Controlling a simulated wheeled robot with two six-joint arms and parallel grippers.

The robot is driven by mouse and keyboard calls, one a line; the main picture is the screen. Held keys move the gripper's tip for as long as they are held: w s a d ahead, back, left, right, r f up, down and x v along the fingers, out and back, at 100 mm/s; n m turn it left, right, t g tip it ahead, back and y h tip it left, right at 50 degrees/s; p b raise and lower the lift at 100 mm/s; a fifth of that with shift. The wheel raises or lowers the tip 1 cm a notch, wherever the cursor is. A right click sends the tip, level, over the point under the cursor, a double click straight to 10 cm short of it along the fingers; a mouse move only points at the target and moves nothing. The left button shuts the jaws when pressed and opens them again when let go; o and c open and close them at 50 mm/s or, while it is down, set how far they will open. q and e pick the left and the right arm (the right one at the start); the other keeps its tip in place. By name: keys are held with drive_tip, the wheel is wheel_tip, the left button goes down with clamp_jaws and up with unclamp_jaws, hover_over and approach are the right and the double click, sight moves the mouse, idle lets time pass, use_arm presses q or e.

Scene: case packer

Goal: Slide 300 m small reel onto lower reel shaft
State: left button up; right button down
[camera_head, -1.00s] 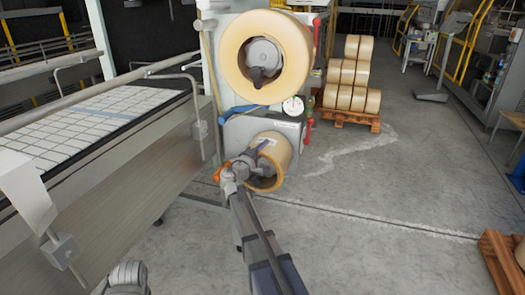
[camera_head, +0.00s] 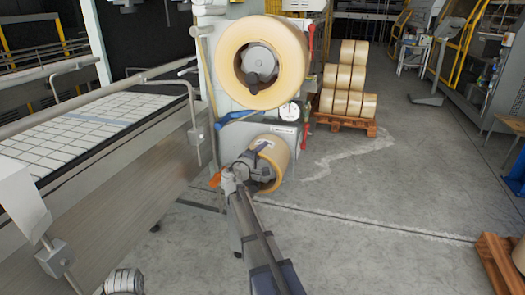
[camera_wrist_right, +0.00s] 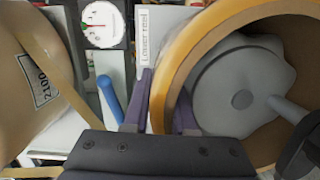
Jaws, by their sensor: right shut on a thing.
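The small tape reel (camera_head: 280,158) is at the lower reel station on the machine's front. In the right wrist view the reel's rim (camera_wrist_right: 190,50) surrounds a grey hub (camera_wrist_right: 215,95) with a shaft end sticking out of it. My right gripper (camera_head: 263,148) is shut on the reel's wall. Its purple fingers (camera_wrist_right: 163,112) show on both sides of that wall in the wrist view. My right wrist hides part of the reel's front in the head view. How deep the reel sits on the shaft cannot be told.
A large tape reel (camera_head: 290,65) is on the upper shaft, just above. A "Lower reel" label (camera_wrist_right: 144,38), a gauge (camera_wrist_right: 103,22) and a blue lever (camera_head: 240,116) are close by. A conveyor (camera_head: 120,185) runs at left.

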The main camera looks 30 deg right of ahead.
drive_tip(key=shift+f, duration=0.25)
idle(0.6)
drive_tip(key=c, duration=0.6)
unclamp_jaws()
drive_tip(key=shift+c, duration=0.2)
drive_tip(key=shift+a, duration=0.1)
drive_tip(key=v, duration=0.7)
drive_tip(key=shift+s+a, duration=0.3)
